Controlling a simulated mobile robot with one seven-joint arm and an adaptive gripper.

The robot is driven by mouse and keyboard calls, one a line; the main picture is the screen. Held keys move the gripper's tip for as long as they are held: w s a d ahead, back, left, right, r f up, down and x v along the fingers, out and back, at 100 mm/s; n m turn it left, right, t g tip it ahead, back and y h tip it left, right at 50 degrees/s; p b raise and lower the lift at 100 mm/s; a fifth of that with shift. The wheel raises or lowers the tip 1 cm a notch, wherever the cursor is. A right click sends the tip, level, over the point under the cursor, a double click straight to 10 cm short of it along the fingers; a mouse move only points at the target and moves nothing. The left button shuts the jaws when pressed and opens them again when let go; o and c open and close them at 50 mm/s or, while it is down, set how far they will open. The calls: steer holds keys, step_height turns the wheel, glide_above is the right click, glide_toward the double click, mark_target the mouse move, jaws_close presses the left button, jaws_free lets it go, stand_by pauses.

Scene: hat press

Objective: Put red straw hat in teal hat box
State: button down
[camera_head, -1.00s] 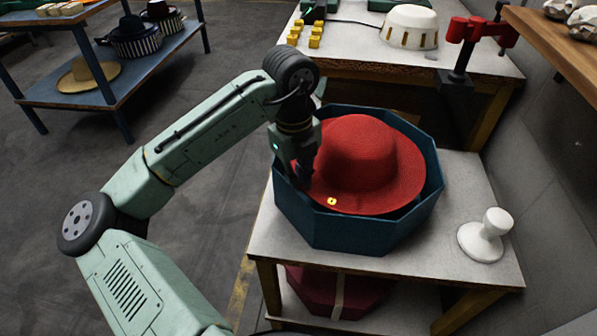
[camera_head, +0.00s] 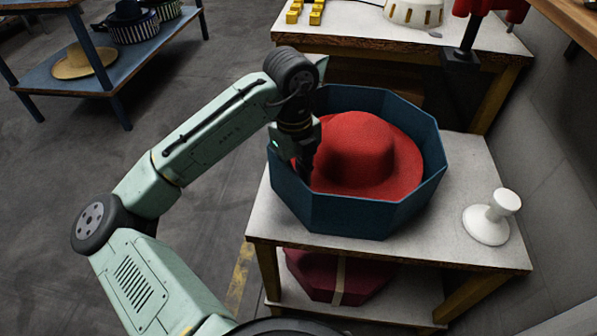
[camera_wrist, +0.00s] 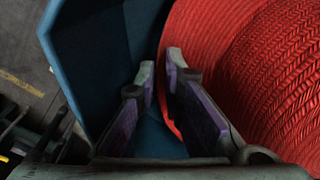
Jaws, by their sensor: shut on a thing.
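The red straw hat (camera_head: 360,150) sits crown up inside the teal hat box (camera_head: 345,218), an open eight-sided box on the grey-topped stand. Its brim lies below the box's rim, and the near brim edge is hidden by the box wall. My gripper (camera_head: 305,172) reaches down inside the left part of the box and is shut on the hat's left brim edge. In the wrist view, the fingers (camera_wrist: 160,85) are close together at the edge of the red woven brim (camera_wrist: 265,75), with the teal wall to the left. The box floor is mostly hidden.
A white hat stand (camera_head: 490,217) is right of the box on the grey-topped stand (camera_head: 460,180). A dark red box (camera_head: 335,277) lies on the shelf below. Behind is a workbench (camera_head: 350,30) with a red clamp (camera_head: 475,8). Open floor lies left.

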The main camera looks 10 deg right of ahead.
steer(key=shift+f, duration=0.4)
stand_by(0.5)
steer(key=c, duration=1.6)
jaws_free()
steer(key=shift+c, duration=0.2)
steer(key=shift+r, duration=0.1)
